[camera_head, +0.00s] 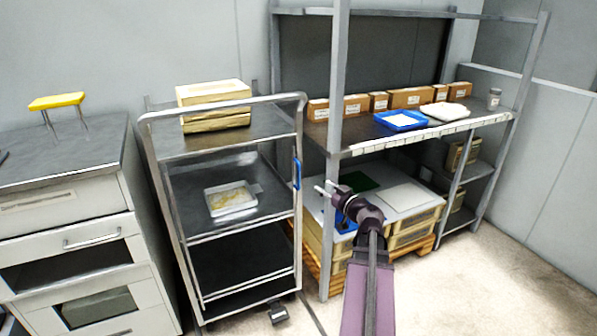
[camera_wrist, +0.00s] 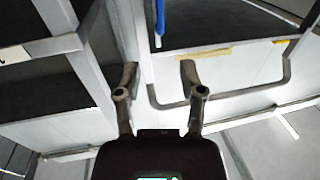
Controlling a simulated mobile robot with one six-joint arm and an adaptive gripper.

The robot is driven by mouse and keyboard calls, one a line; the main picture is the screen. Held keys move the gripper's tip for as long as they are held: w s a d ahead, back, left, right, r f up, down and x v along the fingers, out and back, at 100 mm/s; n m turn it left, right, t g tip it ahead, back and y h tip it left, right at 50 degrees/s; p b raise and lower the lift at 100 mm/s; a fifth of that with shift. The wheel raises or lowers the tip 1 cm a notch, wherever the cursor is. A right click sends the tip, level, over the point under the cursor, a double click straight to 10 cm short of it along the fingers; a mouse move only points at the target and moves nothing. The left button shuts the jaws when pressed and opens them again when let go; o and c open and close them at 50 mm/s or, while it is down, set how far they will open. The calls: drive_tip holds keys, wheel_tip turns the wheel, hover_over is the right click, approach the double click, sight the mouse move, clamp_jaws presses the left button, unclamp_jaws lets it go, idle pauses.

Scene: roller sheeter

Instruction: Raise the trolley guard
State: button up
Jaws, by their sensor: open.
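The trolley (camera_head: 222,238) is a grey metal frame with three shelves, left of the shelving rack in the head view. A thin metal bar frame (camera_head: 250,286), which may be the guard, runs across its front near the bottom shelf. A blue grip (camera_head: 297,173) is on the trolley's right side; a blue strip (camera_wrist: 160,18) shows at the top of the wrist view. My gripper (camera_head: 323,187) is open and empty, just right of the blue grip and apart from it. In the wrist view my gripper (camera_wrist: 158,72) has its fingers spread, with a bent metal tube (camera_wrist: 230,95) to their right.
The rack post (camera_head: 333,140) stands close beside my gripper. Lidded crates (camera_head: 412,230) sit on a pallet under the rack. The trolley carries yellowish boxes (camera_head: 213,104) on top and a white tray (camera_head: 231,198) on its middle shelf. A drawer cabinet (camera_head: 75,235) stands left.

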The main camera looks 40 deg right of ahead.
drive_tip(key=shift+w, duration=0.15)
hover_over(299, 187)
drive_tip(key=shift+w+d, duration=0.15)
drive_tip(key=shift+w, duration=0.15)
idle(0.4)
clamp_jaws()
